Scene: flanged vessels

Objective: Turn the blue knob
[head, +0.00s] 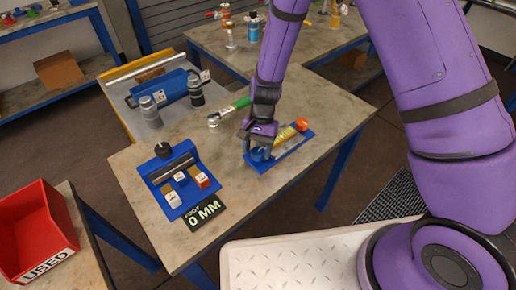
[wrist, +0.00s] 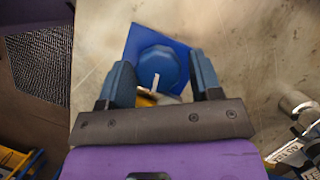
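The blue knob (wrist: 158,66) is round with a white pointer mark. It sits on a blue base plate (wrist: 178,42), which also shows on the table in the head view (head: 286,154). My gripper (wrist: 162,82) is open, with one finger on each side of the knob in the wrist view. A narrow gap shows at the right finger; I cannot tell whether the left one touches. In the head view my gripper (head: 258,152) is over the left end of the plate and mostly hides the knob. A yellow part with an orange end (head: 288,133) lies along the same plate.
A blue fixture (head: 178,182) with a black knob and a "0 MM" sign (head: 205,213) stand left of the plate. A green-handled tool (head: 230,111) and two grey cylinders, one here (head: 150,112), are farther back. A red bin (head: 34,232) is at lower left.

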